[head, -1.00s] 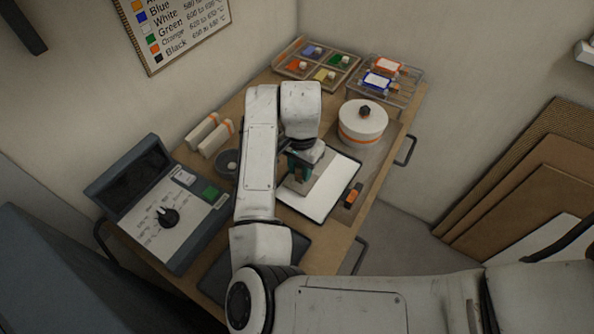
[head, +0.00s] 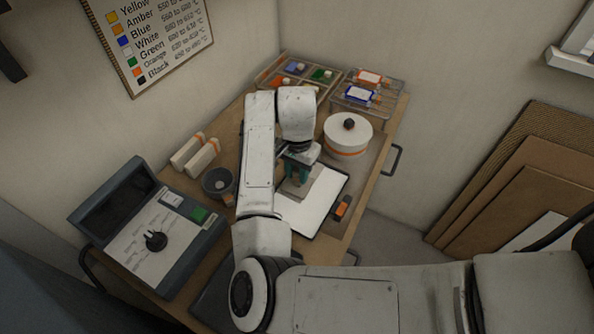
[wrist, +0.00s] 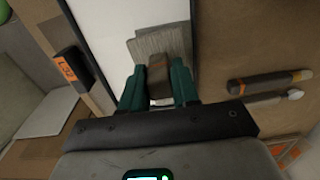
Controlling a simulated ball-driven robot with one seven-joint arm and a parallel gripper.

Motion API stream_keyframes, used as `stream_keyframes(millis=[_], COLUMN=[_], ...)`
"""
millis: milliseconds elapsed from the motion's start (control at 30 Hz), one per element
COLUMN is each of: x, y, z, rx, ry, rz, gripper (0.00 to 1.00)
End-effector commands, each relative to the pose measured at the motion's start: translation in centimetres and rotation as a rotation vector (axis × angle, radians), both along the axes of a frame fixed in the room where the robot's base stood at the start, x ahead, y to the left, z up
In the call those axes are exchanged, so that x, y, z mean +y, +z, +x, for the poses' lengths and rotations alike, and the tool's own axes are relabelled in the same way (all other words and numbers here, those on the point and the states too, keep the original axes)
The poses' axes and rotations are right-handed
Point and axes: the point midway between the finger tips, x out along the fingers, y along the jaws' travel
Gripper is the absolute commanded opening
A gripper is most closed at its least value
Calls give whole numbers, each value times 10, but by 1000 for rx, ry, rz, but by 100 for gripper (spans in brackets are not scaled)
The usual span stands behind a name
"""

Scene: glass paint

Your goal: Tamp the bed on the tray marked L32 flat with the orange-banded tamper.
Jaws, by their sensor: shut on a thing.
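The white tray (head: 313,212) with a dark rim lies on the bench; it also shows in the wrist view (wrist: 115,30). My gripper (head: 297,172), with teal fingers (wrist: 157,92), is over its far part. It is shut on a brownish upright block (wrist: 158,72), apparently the tamper's handle. A grey, flat, square-edged piece (wrist: 165,42) lies below it over the tray; I cannot tell whether this is the tamper's foot or the bed, or whether they touch. No orange band shows on the held part.
A round white kiln (head: 347,140) with an orange band stands behind right. Racks with coloured samples (head: 300,70) are at the back. A grey bowl (head: 218,182), white orange-banded bars (head: 195,157) and a control box (head: 150,230) stand left. Two tools (wrist: 270,83) lie beside the tray.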

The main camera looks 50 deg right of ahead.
Motion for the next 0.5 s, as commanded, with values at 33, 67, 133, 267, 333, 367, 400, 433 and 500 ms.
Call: stream_keyframes(millis=[33, 67, 133, 267, 333, 367, 400, 433, 500], x=[0, 0, 0, 0, 0, 0, 0, 0, 0], y=[-3, -5, -9, -13, -13, -13, -13, -13, -13], z=[0, 0, 0, 0, 0, 0, 0, 0, 0], rx=[1, 1, 1, 2, 1, 1, 1, 1, 1], ry=[1, 1, 1, 1, 1, 1, 1, 0, 0], rz=[0, 0, -1, -1, -1, -1, -1, -1, -1], gripper=[6, 6, 6, 6, 6, 6, 6, 6, 6])
